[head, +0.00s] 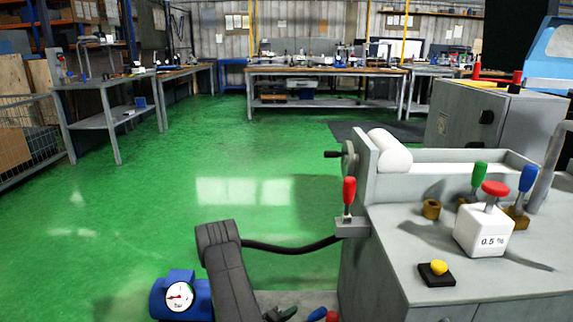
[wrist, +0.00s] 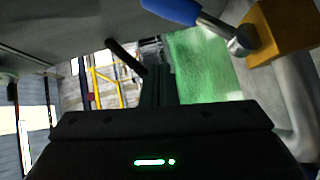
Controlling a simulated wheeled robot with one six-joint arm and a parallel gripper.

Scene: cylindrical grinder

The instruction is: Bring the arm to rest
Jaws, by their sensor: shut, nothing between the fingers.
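My gripper (wrist: 158,75) shows in the wrist view as a dark body with a green light strip and narrow fingers beyond it. The fingers are shut and hold nothing. A blue-handled lever (wrist: 172,10) with a brass block (wrist: 280,30) is close by at the upper right of that view, apart from the fingers. I do not make out my gripper in the head view. There the blue-handled lever (head: 527,178) stands at the right on the grey machine top (head: 400,230).
Near it are a green-handled lever (head: 479,174), a white 0.5 % container (head: 483,236), a yellow button (head: 439,267) and a curved grey pipe (head: 550,165). A red-handled lever (head: 349,190) is on the machine's left side. A blue gauge unit (head: 200,299) is lower left. Green floor (head: 130,200) is open.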

